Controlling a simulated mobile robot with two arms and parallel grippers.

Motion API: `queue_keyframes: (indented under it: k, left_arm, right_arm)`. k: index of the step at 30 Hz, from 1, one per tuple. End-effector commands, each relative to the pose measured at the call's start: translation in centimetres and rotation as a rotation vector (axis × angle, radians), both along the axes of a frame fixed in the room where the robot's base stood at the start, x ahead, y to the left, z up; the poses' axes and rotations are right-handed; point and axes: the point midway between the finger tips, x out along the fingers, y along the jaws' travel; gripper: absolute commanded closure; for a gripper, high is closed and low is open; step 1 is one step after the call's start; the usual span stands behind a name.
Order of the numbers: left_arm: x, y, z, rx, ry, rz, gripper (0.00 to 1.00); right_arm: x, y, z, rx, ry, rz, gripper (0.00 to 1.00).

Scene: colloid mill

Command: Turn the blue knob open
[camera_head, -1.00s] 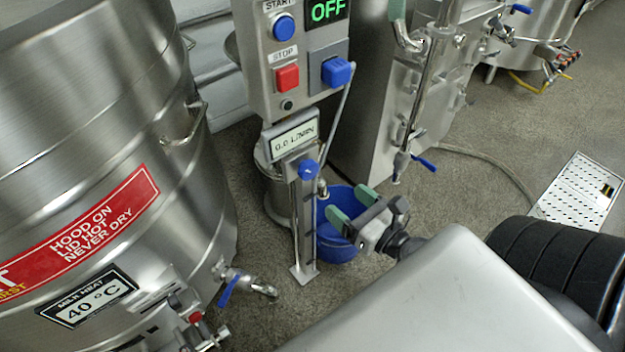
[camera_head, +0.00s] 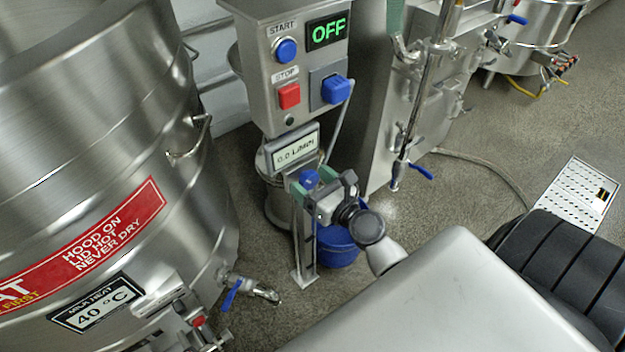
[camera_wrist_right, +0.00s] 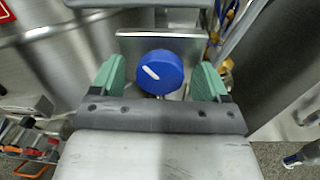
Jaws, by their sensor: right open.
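The blue knob (camera_head: 309,180) sits on top of a slim metal stand, just below the flow display. In the right wrist view the round blue knob (camera_wrist_right: 160,72) shows a white pointer line slanting from upper left to lower right. My right gripper (camera_head: 316,184) is at the knob. In the wrist view its two green fingers stand open on either side of the knob, with a gap visible on both sides. My left gripper is not in view.
Above the stand is a control box (camera_head: 262,75) with START, STOP and a lit OFF sign. A blue bucket (camera_head: 337,248) stands on the floor behind the stand. A large steel vat (camera_head: 110,120) fills the left, and a steel machine (camera_head: 385,120) stands right.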

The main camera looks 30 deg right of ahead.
Motion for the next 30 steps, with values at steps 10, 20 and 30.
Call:
queue_keyframes:
  k: [10,20,30]
  left_arm:
    - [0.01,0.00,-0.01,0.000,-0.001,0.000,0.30]
    - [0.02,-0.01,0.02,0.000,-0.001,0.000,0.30]
    - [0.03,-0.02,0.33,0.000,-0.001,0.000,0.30]
  right_arm:
    - [0.01,0.00,-0.02,0.000,0.000,0.000,0.45]
    - [-0.01,0.01,-0.01,-0.005,0.000,0.001,0.73]
    - [-0.01,-0.01,0.04,-0.133,-0.009,0.002,0.73]
